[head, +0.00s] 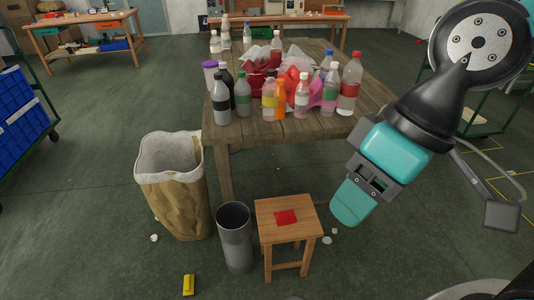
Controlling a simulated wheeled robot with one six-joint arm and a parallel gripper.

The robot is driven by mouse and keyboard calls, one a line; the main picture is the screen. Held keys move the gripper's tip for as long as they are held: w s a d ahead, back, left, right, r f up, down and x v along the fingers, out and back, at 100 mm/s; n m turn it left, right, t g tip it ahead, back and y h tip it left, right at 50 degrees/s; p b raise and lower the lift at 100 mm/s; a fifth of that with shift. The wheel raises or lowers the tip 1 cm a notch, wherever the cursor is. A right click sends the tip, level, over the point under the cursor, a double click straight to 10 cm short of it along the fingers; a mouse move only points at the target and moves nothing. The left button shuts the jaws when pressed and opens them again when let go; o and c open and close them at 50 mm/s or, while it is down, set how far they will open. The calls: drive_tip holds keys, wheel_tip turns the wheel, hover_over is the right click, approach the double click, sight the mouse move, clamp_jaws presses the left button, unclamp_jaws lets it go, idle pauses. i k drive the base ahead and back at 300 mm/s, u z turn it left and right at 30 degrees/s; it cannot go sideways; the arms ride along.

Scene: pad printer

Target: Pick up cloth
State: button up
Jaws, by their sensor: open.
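A small red cloth (286,217) lies flat on the seat of a wooden stool (270,238) at the lower middle of the head view. My gripper (352,204) hangs to the right of the stool, higher in the picture and apart from the cloth. It is open, and I see nothing held in it. Its far finger is largely hidden from this angle.
A wooden table (310,126) behind the stool is crowded with bottles and crumpled red and white material (285,75). A grey bin (234,238) and a lined brown bin (172,190) stand left of the stool. A yellow object (189,285) lies on the floor.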

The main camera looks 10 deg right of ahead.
sight(288, 218)
drive_tip(key=u, duration=1.15)
drive_tip(key=k, duration=0.7)
drive_tip(key=z, duration=1.15)
